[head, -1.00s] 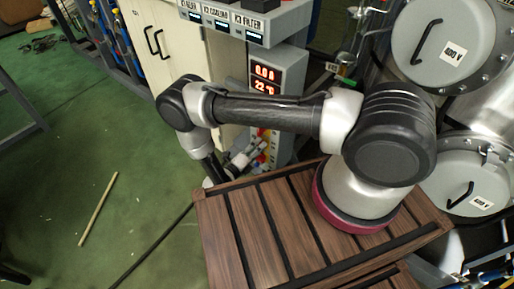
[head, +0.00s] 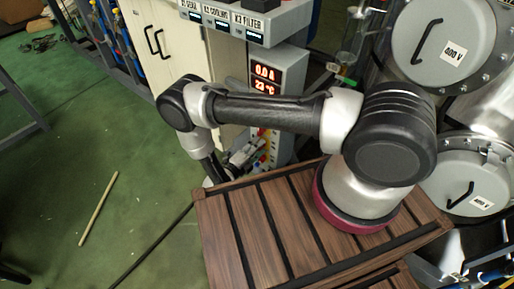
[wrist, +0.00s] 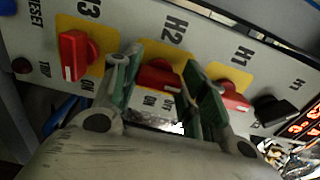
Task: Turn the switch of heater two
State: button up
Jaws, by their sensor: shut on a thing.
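The heater two switch (wrist: 158,77) is a red knob on a yellow plate under the label H2 in the wrist view. My gripper (wrist: 165,72) has one finger on each side of this knob and is shut on it. The fingers hide part of the knob and its plate, so its exact angle is hard to read. In the head view my gripper (head: 243,156) is at the lower front of the grey control column, small and partly hidden by my arm.
The red H3 knob (wrist: 75,55) is left of the gripper and the red H1 knob (wrist: 232,95) close on its right. A black knob (wrist: 273,110) and red displays lie further right. A wooden slatted platform (head: 240,235) is below my arm.

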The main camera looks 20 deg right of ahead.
jog(key=o, duration=1)
jog(key=v, duration=1.2)
jog(key=shift+a, duration=0.1)
